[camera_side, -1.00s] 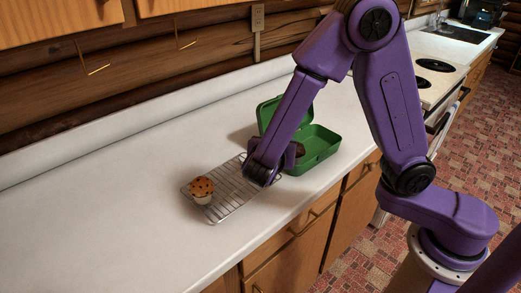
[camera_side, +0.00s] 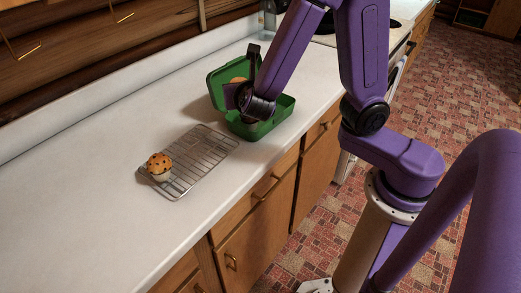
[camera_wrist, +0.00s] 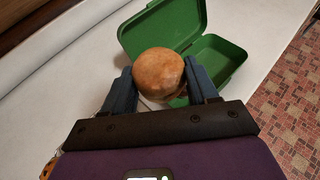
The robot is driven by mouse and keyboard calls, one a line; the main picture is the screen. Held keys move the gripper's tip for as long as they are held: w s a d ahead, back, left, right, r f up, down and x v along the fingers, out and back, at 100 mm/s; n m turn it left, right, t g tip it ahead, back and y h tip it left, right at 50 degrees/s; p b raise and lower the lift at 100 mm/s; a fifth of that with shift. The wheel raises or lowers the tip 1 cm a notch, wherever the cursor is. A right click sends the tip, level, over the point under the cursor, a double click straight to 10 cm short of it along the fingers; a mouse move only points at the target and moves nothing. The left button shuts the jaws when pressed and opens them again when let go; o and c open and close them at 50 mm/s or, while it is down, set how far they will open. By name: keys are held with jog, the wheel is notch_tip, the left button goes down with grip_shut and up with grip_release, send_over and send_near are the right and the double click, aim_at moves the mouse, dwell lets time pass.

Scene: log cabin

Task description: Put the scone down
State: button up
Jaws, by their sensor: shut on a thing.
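The scone (camera_wrist: 159,75) is round and golden brown, held between the two fingers of my gripper (camera_wrist: 161,84) in the wrist view. In the side view a small part of the scone (camera_side: 238,80) shows between the fingers of my gripper (camera_side: 241,78); the rest is hidden by my wrist. My gripper is at the open green lunch box (camera_side: 284,112), in front of its raised lid. In the wrist view the green box (camera_wrist: 232,53) lies behind and to the right of the scone. I cannot tell whether the scone touches the box.
A wire cooling rack (camera_side: 206,155) lies on the white counter (camera_side: 85,215), left of the box. A dotted muffin (camera_side: 159,166) stands on its near left end. The counter left of the rack is clear. The counter's front edge runs close by the box and rack.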

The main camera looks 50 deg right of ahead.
jog(key=w+d+n+y, duration=0.1)
jog(key=w+d+n+t+y, duration=0.1)
jog(key=d, duration=0.1)
jog(key=shift+w+r+n+t+y, duration=0.25)
jog(key=shift+w+n+t+y, duration=0.15)
jog(key=shift+d+n+y, duration=0.5)
jog(key=shift+n+y, duration=0.3)
jog(key=shift+y, duration=0.1)
notch_tip(320, 180, up, 7)
jog(key=m+g+h, duration=0.4)
jog(key=m+h, duration=0.3)
send_over(192, 114)
notch_tip(192, 114, down, 23)
jog(key=shift+d+r, duration=0.1)
jog(key=o, duration=1)
jog(key=shift+o, duration=0.2)
